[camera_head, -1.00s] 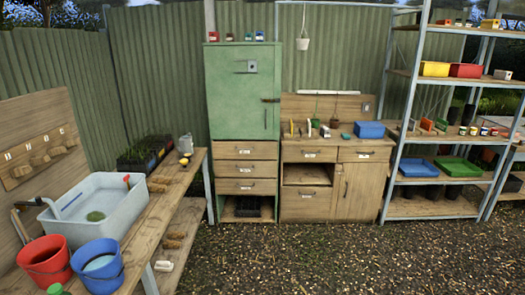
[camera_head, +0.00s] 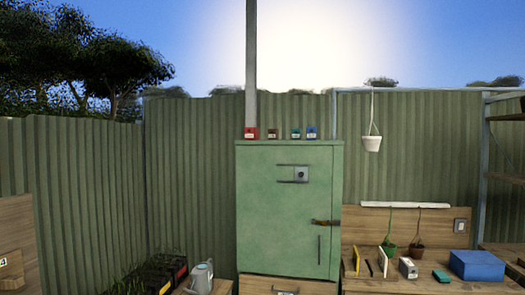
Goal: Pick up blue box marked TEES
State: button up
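A small blue box (camera_head: 311,132) with a pale label stands on top of the green cabinet (camera_head: 288,205), at the right end of a row of small boxes. Its lettering is too small to read. A larger plain blue box (camera_head: 477,265) sits on the wooden bench at the lower right; I see no marking on it. My gripper is not in view.
Beside the small blue box stand a teal box (camera_head: 296,133), a brown box (camera_head: 272,133) and a red box (camera_head: 251,133). A white pot (camera_head: 372,143) hangs to the right. A watering can (camera_head: 201,277) stands at the lower left.

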aim_at(311, 131)
jog(key=i, duration=0.55)
jog(key=i+j+z, duration=0.2)
jog(key=i+j, duration=0.15)
jog(key=i, duration=0.15)
jog(key=i+j+z, duration=0.25)
jog(key=i+j, duration=0.15)
jog(key=i+j+z, duration=0.3)
jog(key=j, duration=0.35)
jog(key=i, duration=0.1)
